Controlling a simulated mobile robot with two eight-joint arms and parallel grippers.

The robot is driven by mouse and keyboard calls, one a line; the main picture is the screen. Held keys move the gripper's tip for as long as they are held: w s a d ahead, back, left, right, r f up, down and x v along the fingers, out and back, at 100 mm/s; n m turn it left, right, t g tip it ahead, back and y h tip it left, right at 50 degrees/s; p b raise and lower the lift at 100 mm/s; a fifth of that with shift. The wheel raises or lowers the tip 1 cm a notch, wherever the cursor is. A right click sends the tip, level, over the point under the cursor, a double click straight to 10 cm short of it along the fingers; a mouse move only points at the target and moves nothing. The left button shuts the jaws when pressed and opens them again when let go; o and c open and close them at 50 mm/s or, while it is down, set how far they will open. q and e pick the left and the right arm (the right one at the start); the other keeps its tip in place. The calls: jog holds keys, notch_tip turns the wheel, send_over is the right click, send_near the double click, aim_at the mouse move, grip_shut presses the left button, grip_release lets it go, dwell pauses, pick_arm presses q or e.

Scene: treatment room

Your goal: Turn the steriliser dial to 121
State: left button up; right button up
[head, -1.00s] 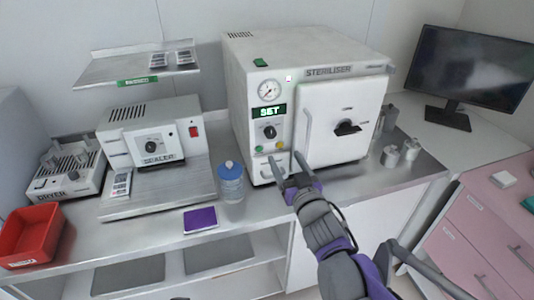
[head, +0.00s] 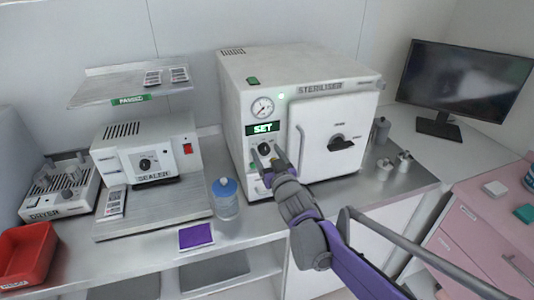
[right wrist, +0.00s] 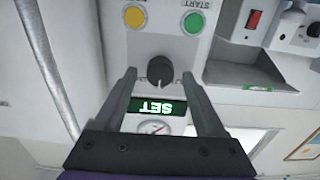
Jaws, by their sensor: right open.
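The white steriliser (head: 236,100) stands on the metal counter. Its black dial (head: 264,149) sits below a green display (head: 263,128) reading SET, and it also shows in the right wrist view (right wrist: 160,70). My right gripper (head: 268,152) is at the front panel, right at the dial. In the right wrist view its two fingers (right wrist: 158,82) are open, one on each side of the dial, with a gap on both sides. Any numbers around the dial are too small to read. My left gripper is not in view.
The steriliser door with its long vertical handle (head: 300,150) is just right of the panel. A blue-capped bottle (head: 225,198) stands at the counter's front, left of my right arm. Yellow (right wrist: 134,17) and green (right wrist: 193,22) buttons are close to the dial.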

grip_shut()
jog(key=shift+n, duration=0.3)
jog(key=n+p, duration=0.1)
jog(key=n, duration=0.3)
jog(key=shift+a+n, duration=0.1)
jog(key=shift+n, duration=0.2)
jog(key=n+p, duration=0.1)
jog(key=n, duration=0.3)
jog(key=shift+n+p, duration=0.3)
jog(key=shift+p, duration=0.1)
jog(key=shift+f, duration=0.1)
grip_release()
